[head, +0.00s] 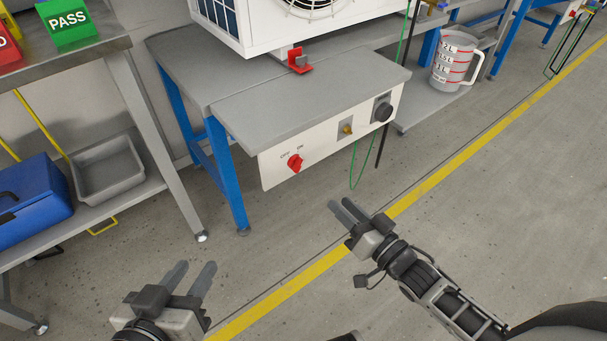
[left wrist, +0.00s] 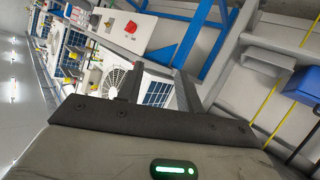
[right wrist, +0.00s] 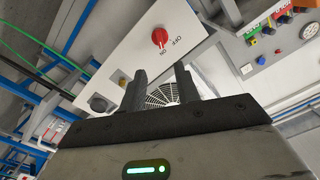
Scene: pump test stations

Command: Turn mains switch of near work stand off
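The mains switch is a red rotary knob (head: 295,164) on the white front panel (head: 330,146) of the near work stand. OFF and ON are printed beside it. It also shows in the left wrist view (left wrist: 131,26) and the right wrist view (right wrist: 160,37), where its handle seems to line up with ON; the exact setting is hard to tell. My right gripper (head: 343,206) is open and empty, below and to the right of the knob, apart from it. My left gripper (head: 192,272) is open and empty, lower left, further from the panel.
The panel also carries a brass-coloured fitting (head: 347,130) and a black knob (head: 383,111). A white fan unit (head: 270,25) stands on the bench top. A steel table (head: 110,45) with a grey tray (head: 108,168) and blue box (head: 30,200) is at left. The floor before the panel is clear.

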